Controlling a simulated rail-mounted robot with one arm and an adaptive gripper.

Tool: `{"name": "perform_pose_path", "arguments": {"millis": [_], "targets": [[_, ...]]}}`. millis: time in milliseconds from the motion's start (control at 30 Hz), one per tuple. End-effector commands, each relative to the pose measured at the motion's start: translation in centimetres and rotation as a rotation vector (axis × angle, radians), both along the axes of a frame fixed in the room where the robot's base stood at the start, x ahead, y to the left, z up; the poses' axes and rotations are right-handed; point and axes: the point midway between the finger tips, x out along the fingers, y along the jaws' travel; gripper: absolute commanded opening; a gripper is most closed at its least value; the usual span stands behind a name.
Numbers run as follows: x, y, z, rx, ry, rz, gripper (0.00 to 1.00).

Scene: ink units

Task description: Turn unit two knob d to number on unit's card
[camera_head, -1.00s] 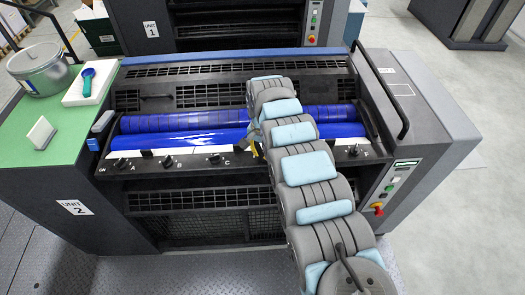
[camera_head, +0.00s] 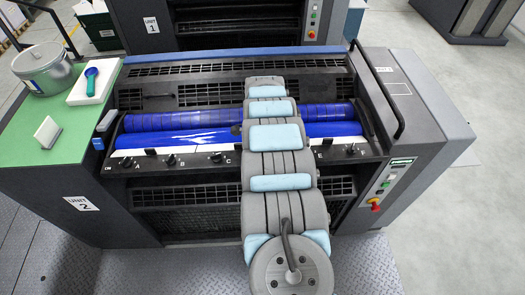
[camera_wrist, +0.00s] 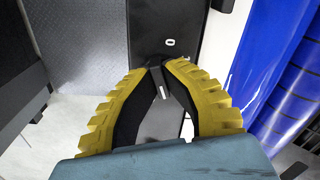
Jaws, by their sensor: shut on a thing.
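Unit two is the near machine, with its "UNIT 2" label (camera_head: 81,203) on the front left. Knobs A (camera_head: 128,162), B (camera_head: 171,160), C (camera_head: 216,158) and F (camera_head: 351,149) show along its front ledge. Knob D is hidden behind my arm in the head view. In the wrist view, my gripper (camera_wrist: 161,66) has its yellow fingers closed on a dark knob (camera_wrist: 163,92) with a white pointer mark. A small white letter is beside it, too blurred to be sure of. A small white card (camera_head: 47,132) stands tilted on the green top; its number cannot be read.
Blue rollers (camera_head: 180,142) lie just behind the knob ledge. A tin (camera_head: 44,69) and a white tray (camera_head: 92,85) with a blue-green tool sit on the green top. A control panel with a red button (camera_head: 375,203) is at the right.

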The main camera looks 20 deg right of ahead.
Motion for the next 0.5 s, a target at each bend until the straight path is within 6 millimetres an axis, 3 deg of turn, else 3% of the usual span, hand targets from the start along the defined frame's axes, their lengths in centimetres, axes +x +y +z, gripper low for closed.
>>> {"name": "perform_pose_path", "arguments": {"millis": [500], "targets": [[-0.03, -0.08, -0.11, 0.0, 0.0, -0.087, 0.0]]}}
